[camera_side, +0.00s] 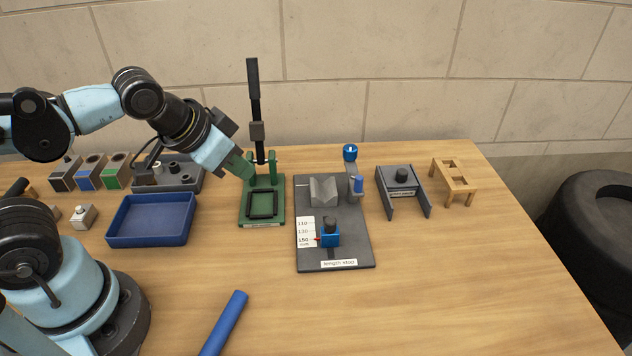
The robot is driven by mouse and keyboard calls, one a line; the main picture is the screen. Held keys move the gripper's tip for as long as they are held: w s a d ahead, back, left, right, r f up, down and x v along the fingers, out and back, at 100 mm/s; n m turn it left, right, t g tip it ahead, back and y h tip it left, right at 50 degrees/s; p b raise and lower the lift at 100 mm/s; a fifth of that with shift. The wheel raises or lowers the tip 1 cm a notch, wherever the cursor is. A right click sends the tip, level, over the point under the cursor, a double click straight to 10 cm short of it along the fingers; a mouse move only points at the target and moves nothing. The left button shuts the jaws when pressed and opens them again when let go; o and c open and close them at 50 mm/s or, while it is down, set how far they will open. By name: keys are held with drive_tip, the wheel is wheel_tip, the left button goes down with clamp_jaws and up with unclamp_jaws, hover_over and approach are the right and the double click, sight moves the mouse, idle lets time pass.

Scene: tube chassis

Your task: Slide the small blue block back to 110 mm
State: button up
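The small blue block (329,237) sits on the dark length stop plate (350,257), with a dark knob on top. A red pointer at its left side is by the 150 mark of the white scale (305,232), which reads 110, 130, 150 from back to front. A grey V-block (323,191) stands behind it on the same plate. My gripper (243,171) is up to the left, beside the green press, well apart from the blue block. Its fingers point down and right; I cannot tell whether they are open.
A green press (247,222) with an upright black lever stands left of the plate. A blue tray (151,241) is further left. A blue tube (223,324) lies in front. A grey fixture (403,179) and a wooden stand (454,183) are at right. The front right table is clear.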

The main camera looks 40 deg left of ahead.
drive_tip(key=d+m, duration=0.1)
drive_tip(key=d, duration=0.2)
drive_tip(key=s+d+m, duration=0.1)
drive_tip(key=d+m, duration=0.1)
drive_tip(key=d, duration=0.1)
drive_tip(key=s+d+m, duration=0.1)
drive_tip(key=d+m, duration=0.1)
drive_tip(key=d, duration=0.1)
drive_tip(key=shift+s+d+f, duration=0.1)
drive_tip(key=shift+d+f, duration=0.2)
drive_tip(key=shift+d, duration=0.05)
clamp_jaws()
drive_tip(key=s+d+m, duration=0.3)
drive_tip(key=d, duration=0.4)
approach(336, 237)
drive_tip(key=shift+t, duration=0.3)
drive_tip(key=shift+s+d+f, duration=0.15)
drive_tip(key=shift+d+f, duration=0.25)
drive_tip(key=shift+f, duration=0.3)
drive_tip(key=shift+s+d+f, duration=0.2)
drive_tip(key=shift+d+f, duration=0.15)
drive_tip(key=shift+f, duration=0.3)
drive_tip(key=shift+s+d+f, duration=0.15)
drive_tip(key=shift+d+f, duration=0.25)
drive_tip(key=shift+f, duration=0.3)
drive_tip(key=shift+w+a, duration=0.6)
drive_tip(key=shift+w, duration=0.2)
drive_tip(key=shift+w+a, duration=0.55)
drive_tip(key=shift+w, duration=0.25)
drive_tip(key=shift+w, duration=0.1)
